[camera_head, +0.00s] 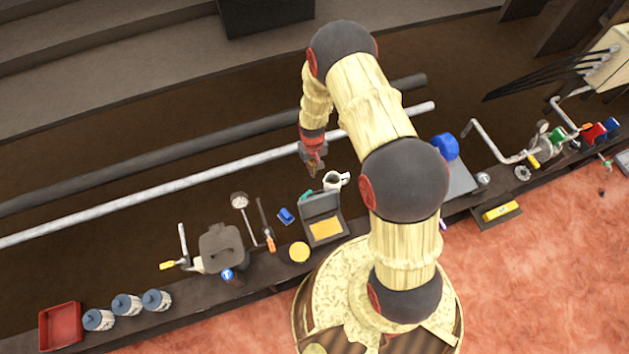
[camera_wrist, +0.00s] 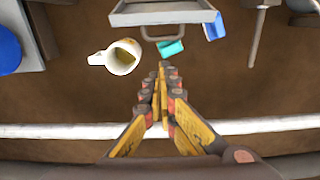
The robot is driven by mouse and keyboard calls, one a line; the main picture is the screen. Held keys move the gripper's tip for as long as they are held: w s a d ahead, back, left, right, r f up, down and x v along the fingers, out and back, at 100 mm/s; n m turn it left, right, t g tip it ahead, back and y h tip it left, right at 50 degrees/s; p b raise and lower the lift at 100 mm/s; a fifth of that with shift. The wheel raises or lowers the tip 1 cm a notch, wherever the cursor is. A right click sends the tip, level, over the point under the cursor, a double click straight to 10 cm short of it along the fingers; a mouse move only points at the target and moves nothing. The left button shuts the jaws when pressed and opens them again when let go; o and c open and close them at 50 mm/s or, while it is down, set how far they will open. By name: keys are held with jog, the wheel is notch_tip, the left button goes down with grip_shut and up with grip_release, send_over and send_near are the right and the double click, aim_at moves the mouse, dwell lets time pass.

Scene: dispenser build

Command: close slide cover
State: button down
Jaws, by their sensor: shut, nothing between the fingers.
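A grey box (camera_head: 318,209) with a yellow-orange pad in its front part stands on the dark bench, near the middle of the head view. Its grey upper part looks like the cover, with the yellow area uncovered; I cannot tell exactly how it sits. In the wrist view, a grey edge of this box (camera_wrist: 165,18) with a loop handle (camera_wrist: 150,35) shows at the top. My gripper (camera_wrist: 161,72) is shut and empty, apart from the handle. In the head view my gripper (camera_head: 315,169) hangs behind the box, over the dark floor side.
A white mug (camera_wrist: 117,58) stands near my gripper. A teal piece (camera_wrist: 171,47) lies by the handle and a blue piece (camera_wrist: 214,27) beside the box. A yellow disc (camera_head: 299,252) lies left of the box. A pale pipe (camera_head: 190,204) runs behind the bench.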

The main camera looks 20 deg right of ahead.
aim_at(317, 192)
notch_tip(317, 192, down, 10)
jog(key=b, duration=0.4)
jog(key=shift+s+r, duration=0.25)
jog(key=shift+s, duration=0.4)
jog(key=shift+s+r, duration=0.25)
jog(key=shift+s, duration=0.35)
jog(key=shift+s+r, duration=0.25)
jog(key=shift+s, duration=0.4)
jog(key=shift+s, duration=0.1)
